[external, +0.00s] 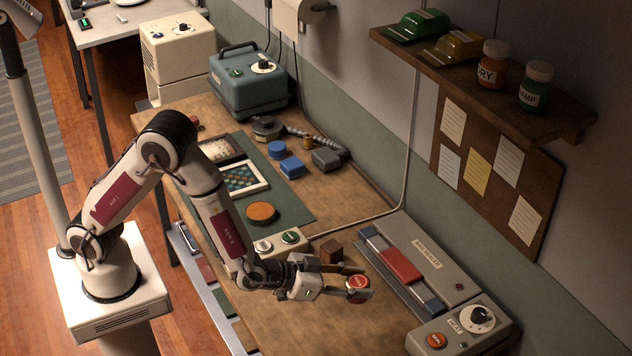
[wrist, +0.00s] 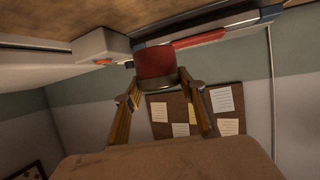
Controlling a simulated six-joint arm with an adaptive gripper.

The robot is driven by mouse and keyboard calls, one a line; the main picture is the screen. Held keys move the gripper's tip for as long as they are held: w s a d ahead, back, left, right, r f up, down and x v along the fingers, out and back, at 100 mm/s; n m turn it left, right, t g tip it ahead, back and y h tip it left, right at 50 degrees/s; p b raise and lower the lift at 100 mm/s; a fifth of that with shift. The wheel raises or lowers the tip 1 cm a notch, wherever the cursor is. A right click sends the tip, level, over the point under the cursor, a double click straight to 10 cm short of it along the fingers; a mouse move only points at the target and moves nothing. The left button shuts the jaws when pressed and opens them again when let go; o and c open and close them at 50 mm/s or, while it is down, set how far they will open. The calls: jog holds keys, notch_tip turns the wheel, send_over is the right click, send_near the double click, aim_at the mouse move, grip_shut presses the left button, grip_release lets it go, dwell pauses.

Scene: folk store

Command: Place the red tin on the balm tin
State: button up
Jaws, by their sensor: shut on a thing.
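My gripper (external: 356,281) is shut on a small round red tin (external: 358,285), held over the front right part of the wooden bench. In the wrist view the red tin (wrist: 155,67) sits between the two fingertips, with its reddish side and a metal rim showing. A wide, low round tin with an orange-brown top (external: 261,212) lies on the green mat, left of my gripper and apart from it. A smaller round blue piece (external: 276,149) lies farther back. No label reading balm is legible, so I cannot tell for certain which is the balm tin.
A small brown block (external: 332,251) stands just behind my gripper. A grey heat-sealer unit (external: 425,250) and a dial box (external: 463,328) stand to the right. A two-button box (external: 281,242) sits between gripper and mat (external: 290,211). A shelf (external: 490,85) overhangs the back right.

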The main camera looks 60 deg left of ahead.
jog(key=w+a+r+n+y, duration=0.1)
jog(key=w+a+n+y, duration=0.35)
jog(key=a, duration=0.75)
jog(key=r+n+g+y, duration=0.2)
jog(key=n+g+y, duration=0.4)
jog(key=n+y, duration=0.45)
send_over(260, 211)
jog(key=shift+s+a+f, duration=0.1)
jog(key=shift+f, duration=0.1)
jog(key=shift+f, duration=2.8)
jog(key=shift+f, duration=0.1)
jog(key=shift+f, duration=2)
